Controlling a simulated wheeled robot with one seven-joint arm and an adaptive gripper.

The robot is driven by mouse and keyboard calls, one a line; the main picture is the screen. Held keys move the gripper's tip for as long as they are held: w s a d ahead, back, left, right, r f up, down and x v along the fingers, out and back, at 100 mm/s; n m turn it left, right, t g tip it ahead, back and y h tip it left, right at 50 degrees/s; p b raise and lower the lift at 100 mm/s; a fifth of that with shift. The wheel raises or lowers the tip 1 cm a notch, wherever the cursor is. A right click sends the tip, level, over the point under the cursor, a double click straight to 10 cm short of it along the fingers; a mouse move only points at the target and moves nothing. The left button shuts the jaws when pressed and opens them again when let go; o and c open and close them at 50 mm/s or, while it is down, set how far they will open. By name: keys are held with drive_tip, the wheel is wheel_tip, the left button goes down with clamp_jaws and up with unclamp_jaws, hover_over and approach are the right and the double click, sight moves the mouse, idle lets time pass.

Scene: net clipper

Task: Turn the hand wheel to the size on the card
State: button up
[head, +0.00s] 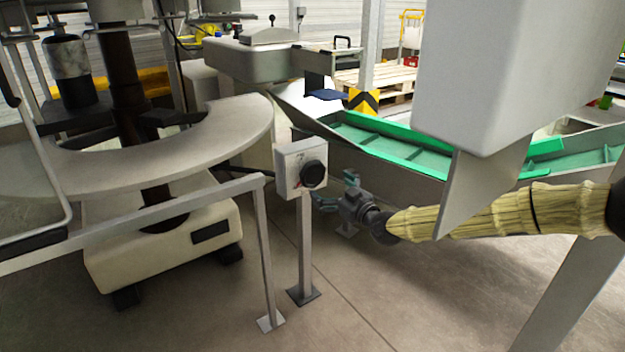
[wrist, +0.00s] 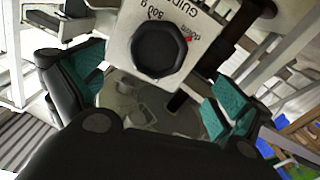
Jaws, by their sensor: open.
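The hand wheel (head: 314,175) is a black round knob on the front of a pale box (head: 290,160) on a metal post. In the wrist view the hand wheel (wrist: 158,48) shows dark and many-sided, with a small red mark beside its rim. The box face (wrist: 122,40) carries rotated black print, partly cut off; I read "GUID" and perhaps "800 g". My gripper (head: 337,192) is open and empty, its teal-padded fingers apart. In the wrist view my gripper (wrist: 150,92) has a finger on each side, with the wheel beyond, apparently untouched. I cannot make out a card.
A metal rail frame (head: 265,240) stands left of the post, in front of a curved grey table (head: 225,140). A green-lined trough (head: 400,145) lies behind my arm. A large grey housing (head: 500,70) hangs at upper right. The floor (head: 390,300) in front is clear.

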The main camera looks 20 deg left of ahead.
sight(316, 176)
drive_tip(key=b+x, duration=0.2)
drive_tip(key=x, duration=0.6)
drive_tip(key=shift+w+d+f, duration=0.15)
drive_tip(key=shift+w, duration=0.1)
drive_tip(key=shift+b+x, duration=0.4)
drive_tip(key=shift+x, duration=0.55)
drive_tip(key=shift+c, duration=0.4)
drive_tip(key=c, duration=0.9)
